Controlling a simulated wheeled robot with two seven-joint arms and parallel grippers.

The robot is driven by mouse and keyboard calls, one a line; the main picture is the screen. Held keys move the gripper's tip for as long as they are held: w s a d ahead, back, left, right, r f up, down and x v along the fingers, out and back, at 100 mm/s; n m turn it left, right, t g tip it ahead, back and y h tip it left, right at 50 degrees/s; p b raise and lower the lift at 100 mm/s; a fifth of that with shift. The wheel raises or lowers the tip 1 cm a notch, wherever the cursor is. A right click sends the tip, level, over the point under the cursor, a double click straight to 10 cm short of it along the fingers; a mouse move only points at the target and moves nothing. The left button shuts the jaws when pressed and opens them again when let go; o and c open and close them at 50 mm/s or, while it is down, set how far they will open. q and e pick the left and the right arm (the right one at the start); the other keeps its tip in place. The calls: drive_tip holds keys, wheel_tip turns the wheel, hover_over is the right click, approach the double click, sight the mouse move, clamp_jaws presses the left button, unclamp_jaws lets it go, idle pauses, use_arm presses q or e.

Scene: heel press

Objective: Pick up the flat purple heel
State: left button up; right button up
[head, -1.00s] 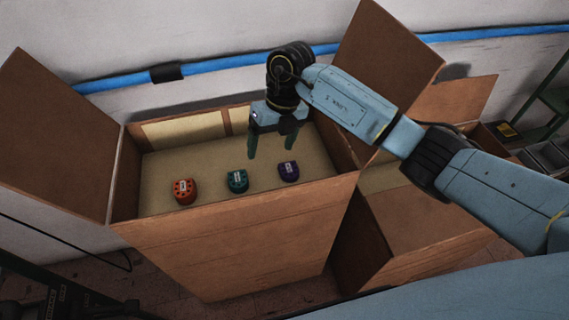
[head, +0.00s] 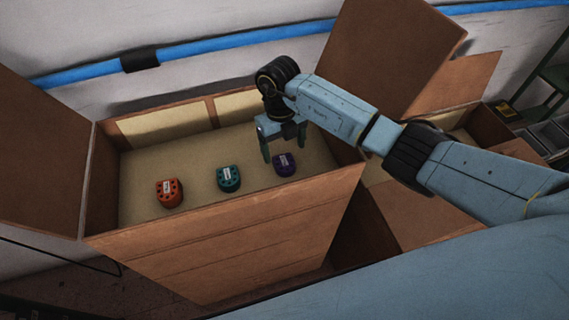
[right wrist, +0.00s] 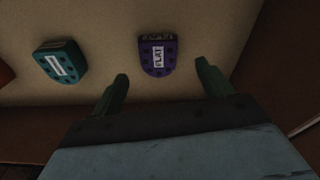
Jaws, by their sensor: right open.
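The purple heel (head: 285,163) lies on the floor of the open cardboard box, the rightmost of three heels. In the right wrist view the purple heel (right wrist: 158,56) carries a white label reading FLAT. My right gripper (head: 284,154) is open and empty, reaching down into the box just above and behind the purple heel in the head view. In the right wrist view its two fingers (right wrist: 161,82) stand apart, with the heel ahead of the gap between them and not touching. My left gripper is not in view.
A teal heel (head: 229,179) and an orange heel (head: 168,193) lie left of the purple one, with bare floor between them. The box's front wall (head: 230,235) and raised flaps surround the space. A second open box stands to the right.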

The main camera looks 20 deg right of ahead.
sight(285, 163)
drive_tip(key=f, duration=0.4)
drive_tip(key=shift+s+f, duration=0.3)
drive_tip(key=shift+s, duration=0.1)
drive_tip(key=c, duration=1.1)
